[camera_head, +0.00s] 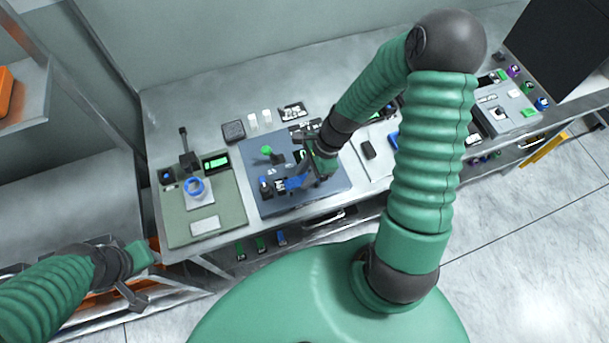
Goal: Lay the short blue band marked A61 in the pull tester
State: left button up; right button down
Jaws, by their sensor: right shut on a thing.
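My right gripper (304,179) is shut on a short blue band (294,184), low over the dark blue-grey bench device with a green knob (327,203), which looks like the pull tester. The band lies by a dark clamp-like block with a blue part (265,187) at the device's front left. I cannot tell whether the band touches it, and the mark A61 is too small to read. My arm and gripper hide the device's right side. My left gripper (135,298) is low at the left, in front of the bench and away from the devices; its finger gap is unclear.
A green-grey device (233,212) with a blue ring (194,188) and a lit display stands to the left. A dark block (233,131) and small white containers (260,119) are behind. A grey device (505,112) and coloured spools are at the right. The bench's back left is clear.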

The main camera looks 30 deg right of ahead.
aim_at(307, 174)
jog(key=shift+w+d+f, duration=0.1)
jog(key=shift+w+f, duration=0.1)
jog(key=shift+f, duration=0.45)
jog(key=shift+w+d+f, duration=0.15)
jog(key=shift+f, duration=0.45)
jog(key=shift+w+d+f, duration=0.1)
jog(key=shift+w+f, duration=0.1)
jog(key=shift+f, duration=0.45)
jog(key=c, duration=1.1)
grip_release()
jog(key=v, duration=1.1)
jog(key=shift+s+d+r, duration=0.1)
jog(key=shift+r, duration=0.25)
jog(key=s+a+r+n+h+b, duration=0.1)
jog(key=a+n, duration=0.3)
jog(key=n, duration=0.6)
jog(key=s+a+r+n+t+h+b, duration=0.1)
jog(key=a+n, duration=0.4)
jog(key=n, duration=0.5)
jog(key=shift+s+a+n+t+h+b, duration=0.25)
jog(key=shift+s+h+b, duration=0.35)
jog(key=shift+h, duration=0.6)
